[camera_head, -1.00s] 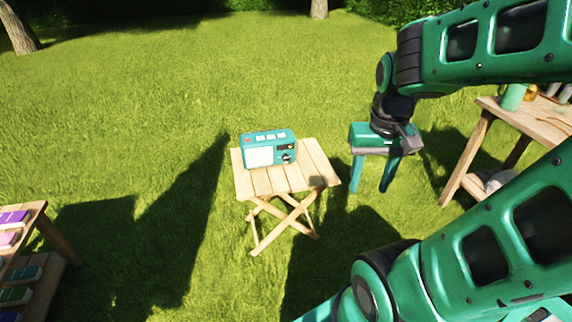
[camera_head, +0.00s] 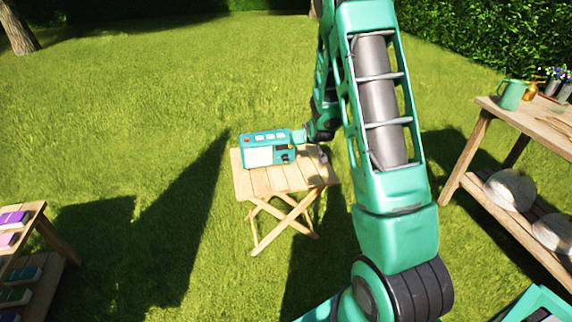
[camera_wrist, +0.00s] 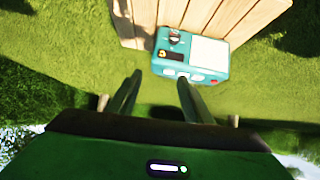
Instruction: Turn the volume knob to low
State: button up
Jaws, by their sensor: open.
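A teal radio (camera_head: 266,148) stands on a small slatted wooden folding table (camera_head: 262,182). It has a pale front panel, a small dark display and, below that, a small round knob (camera_head: 287,157). In the wrist view the radio (camera_wrist: 215,67) appears upside down, beyond the fingertips, with the knob (camera_wrist: 174,38) in view. The knob's setting is too small to read. My gripper (camera_wrist: 158,80) is open and empty, with its two fingers apart. In the head view my gripper (camera_head: 300,136) is at the radio's right end; contact cannot be told.
A wooden shelf table (camera_head: 530,118) at right holds a green mug (camera_head: 512,95), pots and pale domed items below. A shelf (camera_head: 32,232) with coloured boxes stands at left. Grass lies open around the folding table. My arm crosses the view right of it.

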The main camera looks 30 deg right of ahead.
jog(key=w+f+t, duration=0.4)
jog(key=w+f, duration=0.3)
jog(key=f, duration=0.4)
jog(key=t, duration=0.2)
send_near(286, 160)
jog(key=shift+w+a+r+h, duration=0.35)
jog(key=shift+w+r, duration=0.2)
jog(key=shift+r, duration=0.2)
jog(key=shift+t+h, duration=0.25)
jog(key=shift+t, duration=0.55)
jog(key=s+f, duration=0.2)
jog(key=f, duration=0.1)
jog(key=shift+s+a+f, duration=0.15)
jog(key=shift+s+f, duration=0.15)
jog(key=x, duration=1)
jog(key=shift+w+r, duration=0.1)
jog(key=shift+w, duration=0.25)
